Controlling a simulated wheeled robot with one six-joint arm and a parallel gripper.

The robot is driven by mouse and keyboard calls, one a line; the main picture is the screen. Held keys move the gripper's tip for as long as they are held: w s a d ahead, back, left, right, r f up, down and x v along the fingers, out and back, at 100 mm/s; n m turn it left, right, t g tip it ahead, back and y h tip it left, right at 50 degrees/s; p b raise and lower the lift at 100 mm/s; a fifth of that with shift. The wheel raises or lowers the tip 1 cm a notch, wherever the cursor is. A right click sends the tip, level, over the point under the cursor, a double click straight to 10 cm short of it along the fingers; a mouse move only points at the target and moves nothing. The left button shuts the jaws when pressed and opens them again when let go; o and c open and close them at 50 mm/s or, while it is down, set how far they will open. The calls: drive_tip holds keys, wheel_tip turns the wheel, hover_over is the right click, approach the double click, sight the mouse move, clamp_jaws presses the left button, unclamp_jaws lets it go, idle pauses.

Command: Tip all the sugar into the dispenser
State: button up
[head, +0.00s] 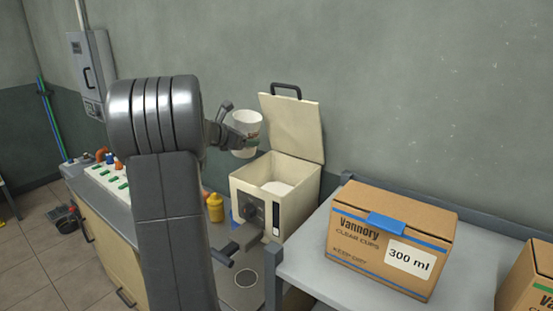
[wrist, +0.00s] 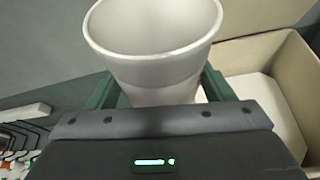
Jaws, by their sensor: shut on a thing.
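My gripper (head: 240,140) is shut on a white cup (head: 249,122) and holds it in the air, just left of the raised lid and above the left side of the dispenser (head: 246,187). In the wrist view the cup (wrist: 150,75) stands roughly upright between the green fingers, its mouth facing up. The inside that shows is bare pale wall; its bottom is hidden. The dispenser is a cream box with its lid (head: 292,128) open and leaning back. White sugar (head: 278,188) lies inside it. In the wrist view the dispenser's open bin (wrist: 262,45) is at the right.
A Vannory cup carton (head: 370,245) stands on the grey table (head: 305,265) at right, with another carton (head: 530,280) beyond. A yellow bottle (head: 215,208) stands left of the dispenser. My arm hides part of the counter (head: 95,205). The wall is close behind the dispenser.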

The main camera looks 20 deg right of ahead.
drive_tip(key=p, duration=0.1)
drive_tip(key=n+p, duration=0.1)
drive_tip(key=p, duration=0.1)
drive_tip(key=shift+w+a+f+n+g, duration=0.1)
drive_tip(key=shift+w+a+n+g, duration=0.1)
drive_tip(key=shift+w+n+g, duration=0.15)
drive_tip(key=shift+f, duration=0.25)
drive_tip(key=shift+r+p, duration=1.15)
drive_tip(key=shift+r, duration=0.45)
drive_tip(key=shift+f, duration=0.1)
drive_tip(key=shift+f, duration=0.1)
